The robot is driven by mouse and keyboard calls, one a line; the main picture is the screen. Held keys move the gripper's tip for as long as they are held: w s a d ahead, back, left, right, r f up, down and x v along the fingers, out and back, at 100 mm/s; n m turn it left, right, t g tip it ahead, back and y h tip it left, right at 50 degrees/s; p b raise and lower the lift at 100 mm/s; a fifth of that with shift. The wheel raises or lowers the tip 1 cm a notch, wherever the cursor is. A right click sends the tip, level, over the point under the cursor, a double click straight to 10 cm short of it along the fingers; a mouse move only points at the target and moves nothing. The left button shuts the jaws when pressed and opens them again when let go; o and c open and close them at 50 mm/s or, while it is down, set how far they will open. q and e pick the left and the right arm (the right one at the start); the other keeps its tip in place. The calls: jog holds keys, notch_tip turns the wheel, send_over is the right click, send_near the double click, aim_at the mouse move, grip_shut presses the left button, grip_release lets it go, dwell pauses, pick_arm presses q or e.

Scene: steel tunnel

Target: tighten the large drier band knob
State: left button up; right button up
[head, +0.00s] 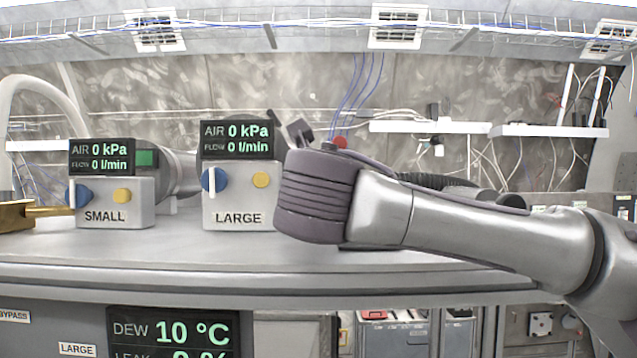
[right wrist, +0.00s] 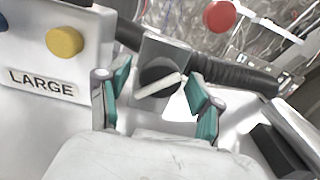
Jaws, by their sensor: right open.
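The large drier's white box (head: 237,196), labelled LARGE, stands on the bench, with a blue knob (head: 214,180) and a yellow button (head: 261,180) on its front. In the right wrist view, beside the box (right wrist: 45,60), a dark round knob with a pale bar (right wrist: 158,80) sits on a grey block; I take it as the band knob. My right gripper (right wrist: 158,95) is open, its teal-padded fingers on either side of the knob. I cannot tell whether they touch it. In the head view my right wrist hides the knob and most of the gripper.
A similar box labelled SMALL (head: 112,203) stands to the left. A ribbed dark hose (right wrist: 235,75) runs right from the block, below a red round part (right wrist: 220,16). The bench top (head: 150,250) is clear in front of the boxes.

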jog(key=c, duration=1.2)
jog(key=shift+o, duration=0.2)
jog(key=shift+f, duration=0.1)
